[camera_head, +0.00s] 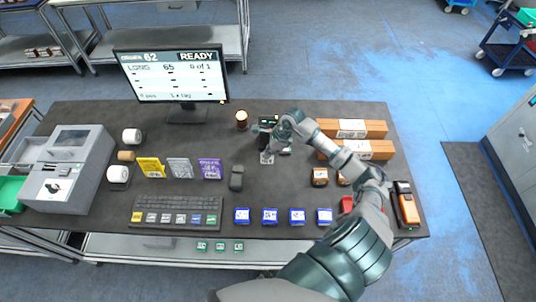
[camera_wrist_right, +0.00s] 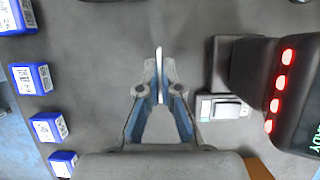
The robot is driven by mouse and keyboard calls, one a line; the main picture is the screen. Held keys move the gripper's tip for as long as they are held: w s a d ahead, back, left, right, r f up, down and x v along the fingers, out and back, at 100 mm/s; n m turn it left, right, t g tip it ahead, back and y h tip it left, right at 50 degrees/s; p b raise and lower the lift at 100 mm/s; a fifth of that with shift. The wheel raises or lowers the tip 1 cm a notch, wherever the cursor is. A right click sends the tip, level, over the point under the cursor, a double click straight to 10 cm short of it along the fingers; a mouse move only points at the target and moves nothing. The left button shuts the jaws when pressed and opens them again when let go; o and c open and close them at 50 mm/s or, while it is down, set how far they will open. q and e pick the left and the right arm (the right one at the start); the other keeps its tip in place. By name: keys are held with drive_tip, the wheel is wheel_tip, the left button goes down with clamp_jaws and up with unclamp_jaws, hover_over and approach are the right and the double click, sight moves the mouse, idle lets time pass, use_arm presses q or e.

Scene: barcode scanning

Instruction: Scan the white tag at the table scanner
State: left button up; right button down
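My right gripper (camera_head: 268,150) reaches over the middle of the table, just in front of the dark table scanner (camera_head: 268,121). In the right wrist view its fingers (camera_wrist_right: 159,92) are closed on the thin white tag (camera_wrist_right: 159,72), seen nearly edge-on. In the head view the tag (camera_head: 266,158) shows as a small pale piece below the fingers. The scanner (camera_wrist_right: 262,70) stands to the right of the tag in the wrist view, apart from it, with several red lights lit. The arm hides part of the scanner in the head view. My left gripper is not in view.
The monitor (camera_head: 171,76) reads READY and 0 of 1. Several blue boxes (camera_head: 269,216) line the front edge beside the keyboard (camera_head: 178,211). Yellow, grey and purple cards (camera_head: 210,169) stand left of the mouse (camera_head: 236,178). Brown cartons (camera_head: 352,129) lie at right; a printer (camera_head: 75,165) stands left.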

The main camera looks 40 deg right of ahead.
drive_tip(key=s+a+r+p, duration=0.7)
drive_tip(key=s+a+r, duration=0.1)
drive_tip(key=s+r, duration=0.2)
drive_tip(key=shift+d+f, duration=0.1)
drive_tip(key=shift+d, duration=0.15)
drive_tip(key=shift+f, duration=0.1)
